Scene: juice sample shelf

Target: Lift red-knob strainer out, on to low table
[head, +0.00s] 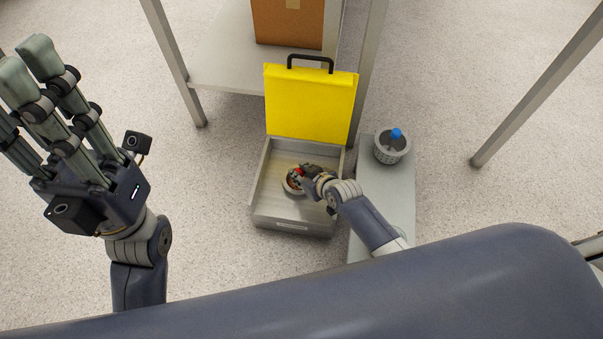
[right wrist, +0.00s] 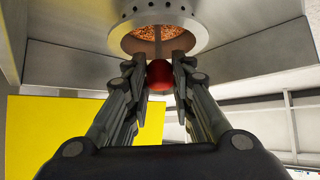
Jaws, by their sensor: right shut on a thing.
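The red-knob strainer (head: 291,188) is over or in the open grey case (head: 262,195). In the right wrist view the strainer (right wrist: 158,14) is a round metal cup with holes and grainy orange-brown stuff inside. Its red knob (right wrist: 159,75) sits between the fingers of my right gripper (right wrist: 159,68), which is shut on it. In the head view my right gripper (head: 305,175) hides part of the strainer, and I cannot tell whether it touches the case floor. The low table (head: 384,205) stands just right of the case. My left gripper (head: 30,85) is open and empty at far left.
The case's yellow lid (head: 310,100) stands up at its back. A blue-knob strainer (head: 391,147) stands at the low table's far end; its front part is clear. A shelf unit with a brown box (head: 287,22) is behind. Metal legs stand at right.

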